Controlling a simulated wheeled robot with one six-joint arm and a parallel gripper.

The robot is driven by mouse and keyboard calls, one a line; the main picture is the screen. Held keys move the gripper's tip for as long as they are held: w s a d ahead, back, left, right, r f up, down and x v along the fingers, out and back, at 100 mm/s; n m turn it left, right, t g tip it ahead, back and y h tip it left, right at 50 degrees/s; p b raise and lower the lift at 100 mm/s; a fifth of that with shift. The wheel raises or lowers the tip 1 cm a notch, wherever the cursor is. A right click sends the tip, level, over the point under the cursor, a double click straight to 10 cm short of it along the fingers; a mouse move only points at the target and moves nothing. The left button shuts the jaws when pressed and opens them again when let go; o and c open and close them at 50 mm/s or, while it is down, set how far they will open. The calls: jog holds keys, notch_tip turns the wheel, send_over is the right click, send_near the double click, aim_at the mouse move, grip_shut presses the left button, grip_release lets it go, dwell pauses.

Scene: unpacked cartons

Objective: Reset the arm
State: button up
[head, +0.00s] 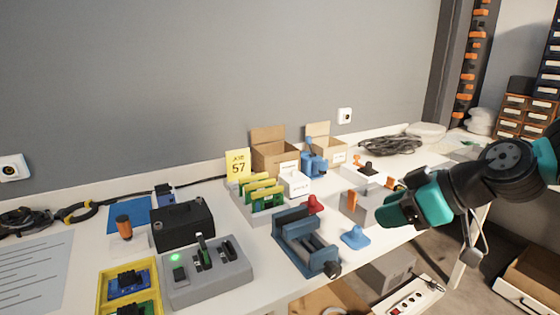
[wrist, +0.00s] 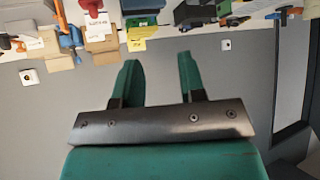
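My arm reaches in from the right edge of the head view, over the right part of the bench (head: 262,290). My gripper (head: 392,205), with its teal body, hangs at the bench's front right, above and beside a grey block with an orange part (head: 352,202). Its fingers are hard to make out there. In the wrist view, the two green fingers of my gripper (wrist: 158,62) stand clearly apart with only grey wall between them. Nothing is held. The wrist picture is upside down, with the bench along its top.
A blue vise (head: 305,245) and a blue funnel-like piece (head: 355,237) stand left of my gripper. Behind are open cartons (head: 275,155), a white box (head: 294,184) and a cable coil (head: 390,145). A grey fixture (head: 207,275) and yellow tray (head: 103,285) are front left.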

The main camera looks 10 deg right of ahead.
jog(key=s+a+m+g+h, duration=0.1)
jog(key=s+a+g+h, duration=0.1)
jog(key=s+a+g, duration=0.5)
jog(key=s+a+h, duration=0.1)
jog(key=s+a, duration=0.3)
jog(key=s, duration=0.6)
notch_tip(320, 180, up, 14)
jog(key=p, duration=1.3)
jog(key=shift+w+m+p, duration=0.15)
jog(key=shift+m+p, duration=0.15)
